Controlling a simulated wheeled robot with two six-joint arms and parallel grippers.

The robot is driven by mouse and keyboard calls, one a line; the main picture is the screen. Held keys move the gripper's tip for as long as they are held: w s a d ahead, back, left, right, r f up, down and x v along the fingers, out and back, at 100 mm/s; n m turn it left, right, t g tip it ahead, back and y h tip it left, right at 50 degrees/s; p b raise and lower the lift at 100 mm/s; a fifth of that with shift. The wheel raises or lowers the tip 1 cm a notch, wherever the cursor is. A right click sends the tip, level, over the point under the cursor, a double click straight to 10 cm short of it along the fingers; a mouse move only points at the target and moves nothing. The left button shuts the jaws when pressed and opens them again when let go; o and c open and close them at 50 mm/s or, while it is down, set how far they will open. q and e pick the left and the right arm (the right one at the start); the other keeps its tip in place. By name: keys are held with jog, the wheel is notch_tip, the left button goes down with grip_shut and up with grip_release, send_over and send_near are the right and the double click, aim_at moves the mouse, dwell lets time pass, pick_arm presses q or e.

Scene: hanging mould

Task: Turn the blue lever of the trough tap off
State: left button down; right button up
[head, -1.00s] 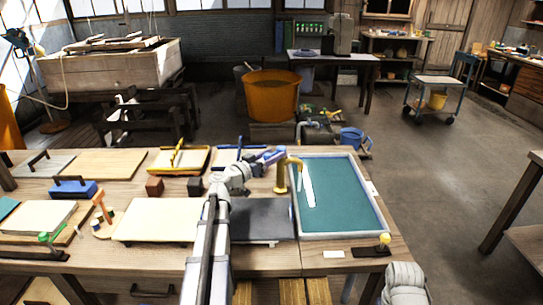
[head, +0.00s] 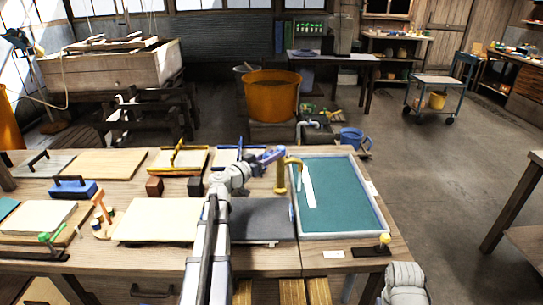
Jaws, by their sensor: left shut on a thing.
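The brass tap (head: 281,178) stands upright at the left edge of the trough (head: 345,200), its spout (head: 294,161) curving over it. A white streak (head: 309,186) shows below the spout against the green-blue inside of the trough; I cannot tell for sure that it is water. My right gripper is not in view.
Flat boards and moulds (head: 160,220) cover the bench to the left. A yellow-framed mould (head: 180,160) and dark blocks lie behind them. A small yellow knob (head: 384,239) stands at the trough's front right corner.

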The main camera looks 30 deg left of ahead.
aim_at(285, 151)
pick_arm(q)
jog(key=shift+d, duration=0.1)
dwell(0.8)
jog(key=d+n+g+y, duration=0.1)
jog(key=n+g+y, duration=0.1)
jog(key=n+y, duration=0.2)
jog(key=w+d+n+g+y, duration=0.1)
jog(key=n+y, duration=0.3)
jog(key=y, duration=0.4)
jog(key=w+d+n+g+y, duration=0.1)
jog(key=d+n+g+y, duration=0.2)
jog(key=n+y, duration=0.2)
jog(key=shift+w+d+g+y, duration=0.1)
jog(key=shift+w+g+y, duration=0.2)
jog(key=shift+y, duration=0.3)
jog(key=n+g+y, duration=0.1)
jog(key=g, duration=0.1)
jog(key=w+n+g+y, duration=0.1)
jog(key=n+g, duration=0.1)
jog(key=n+g+y, duration=0.1)
jog(key=g, duration=0.1)
jog(key=shift+w+d+n+g, duration=0.15)
jog(key=shift+d+n+g, duration=0.15)
jog(key=shift+d+n, duration=0.1)
jog(key=shift+a+g, duration=0.1)
jog(key=shift+g, duration=0.2)
jog(key=c, duration=0.5)
grip_release()
jog(key=shift+c, duration=0.2)
